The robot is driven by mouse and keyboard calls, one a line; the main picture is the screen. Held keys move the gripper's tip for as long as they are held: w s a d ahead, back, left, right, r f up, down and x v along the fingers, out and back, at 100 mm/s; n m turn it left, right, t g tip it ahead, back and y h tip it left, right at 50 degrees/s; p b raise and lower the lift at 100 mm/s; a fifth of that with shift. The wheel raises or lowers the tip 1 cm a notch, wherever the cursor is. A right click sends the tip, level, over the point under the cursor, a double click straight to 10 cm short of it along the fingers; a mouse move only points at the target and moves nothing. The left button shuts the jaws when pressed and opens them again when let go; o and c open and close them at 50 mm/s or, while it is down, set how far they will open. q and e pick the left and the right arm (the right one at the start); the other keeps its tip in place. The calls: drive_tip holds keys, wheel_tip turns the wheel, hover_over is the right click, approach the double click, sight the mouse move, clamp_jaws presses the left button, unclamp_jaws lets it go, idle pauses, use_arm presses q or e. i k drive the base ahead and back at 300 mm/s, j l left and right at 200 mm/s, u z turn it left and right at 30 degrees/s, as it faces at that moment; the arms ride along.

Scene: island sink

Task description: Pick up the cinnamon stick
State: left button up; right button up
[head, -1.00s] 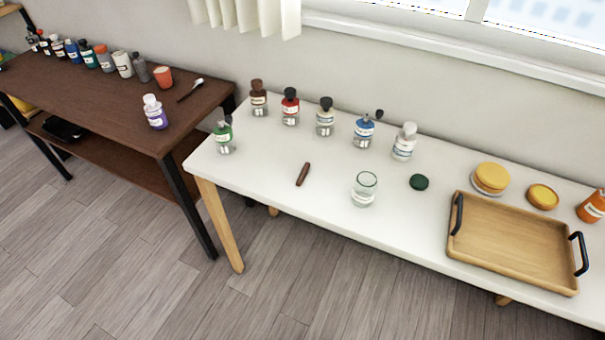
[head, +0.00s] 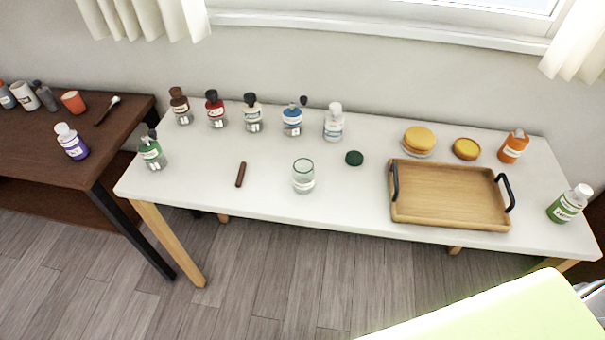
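The cinnamon stick (head: 240,174) is a short, thin brown stick. It lies on the left part of the white table (head: 210,203), to the left of the empty-looking clear glass (head: 303,178) and in front of the row of bottles. Nothing touches it. Neither of my grippers shows in the head view.
Several small bottles, among them a red-labelled one (head: 216,112), stand along the table's back. A wooden tray (head: 450,211) and a dark green lid (head: 354,158) lie to the right. A dark brown table (head: 60,178) stands left. A pale green surface (head: 500,315) fills the lower right.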

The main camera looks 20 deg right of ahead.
sight(240, 176)
drive_tip(key=j+z, duration=0.1)
drive_tip(key=z, duration=0.65)
drive_tip(key=j+z, duration=0.3)
drive_tip(key=j, duration=0.25)
drive_tip(key=j+z, duration=0.3)
drive_tip(key=j, duration=0.25)
drive_tip(key=j+z, duration=0.3)
drive_tip(key=j, duration=0.25)
drive_tip(key=k+j+z, duration=0.25)
drive_tip(key=j, duration=0.25)
drive_tip(key=i, duration=0.05)
